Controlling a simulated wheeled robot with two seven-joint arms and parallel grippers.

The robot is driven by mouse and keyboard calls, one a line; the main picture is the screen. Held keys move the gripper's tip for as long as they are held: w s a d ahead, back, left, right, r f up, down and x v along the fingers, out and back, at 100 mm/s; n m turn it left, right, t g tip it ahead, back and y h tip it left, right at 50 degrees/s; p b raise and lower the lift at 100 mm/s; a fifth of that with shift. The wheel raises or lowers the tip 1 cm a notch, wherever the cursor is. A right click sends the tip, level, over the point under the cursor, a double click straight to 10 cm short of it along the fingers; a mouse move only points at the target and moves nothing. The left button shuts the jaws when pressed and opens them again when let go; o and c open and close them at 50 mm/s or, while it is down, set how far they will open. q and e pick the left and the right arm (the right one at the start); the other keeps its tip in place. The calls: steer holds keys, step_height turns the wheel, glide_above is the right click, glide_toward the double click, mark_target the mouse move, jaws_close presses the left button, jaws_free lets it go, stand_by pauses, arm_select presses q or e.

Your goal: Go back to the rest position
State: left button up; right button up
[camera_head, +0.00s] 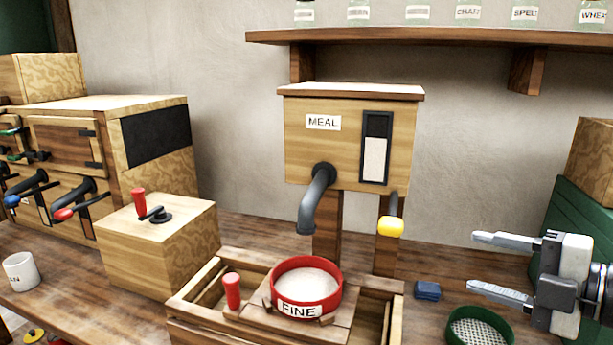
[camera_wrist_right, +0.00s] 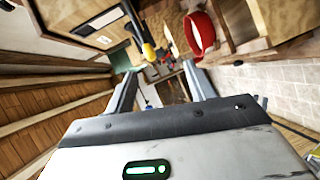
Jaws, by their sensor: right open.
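My right gripper (camera_head: 500,268) is at the right of the head view, with its two fingers apart and nothing between them. It points left, toward the wooden MEAL box (camera_head: 345,150), and is clear of it. In the right wrist view the fingers (camera_wrist_right: 158,92) are also spread and empty. My left gripper does not show in either view.
A red FINE sieve (camera_head: 300,310) with pale meal sits on a wooden frame below the MEAL spout (camera_head: 316,200). A green sieve (camera_head: 480,328) and a blue block (camera_head: 427,291) lie near my right gripper. A shelf (camera_head: 430,37) with jars runs above.

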steer(key=s+d+f+m+t+h, duration=0.2)
steer(key=d+f+m+t+h, duration=0.3)
steer(key=d+f+m+h, duration=0.7)
steer(key=s+a+f+m+g, duration=0.1)
steer(key=f+m, duration=0.1)
steer(key=s+a+f+m+g+h, duration=0.1)
steer(key=s+f+m, duration=0.1)
steer(key=m, duration=0.1)
steer(key=s+a+f+m+g+h, duration=0.1)
steer(key=s+f+m+g, duration=0.1)
steer(key=shift+f+m, duration=0.3)
steer(key=shift+f, duration=0.1)
steer(key=s+a+f+m+g+y, duration=0.3)
steer(key=s+a+f+g, duration=0.65)
steer(key=s+a, duration=0.45)
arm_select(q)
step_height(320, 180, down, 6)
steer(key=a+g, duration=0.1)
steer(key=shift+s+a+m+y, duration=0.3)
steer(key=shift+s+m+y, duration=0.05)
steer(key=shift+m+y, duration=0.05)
arm_select(e)
steer(key=w+a+f+t+y, duration=0.2)
steer(key=w+a+f+t, duration=0.2)
steer(key=w+f+t, duration=0.2)
steer(key=shift+a+f+t+y, duration=0.4)
steer(key=shift+f+t, duration=0.15)
steer(key=shift+f, duration=0.3)
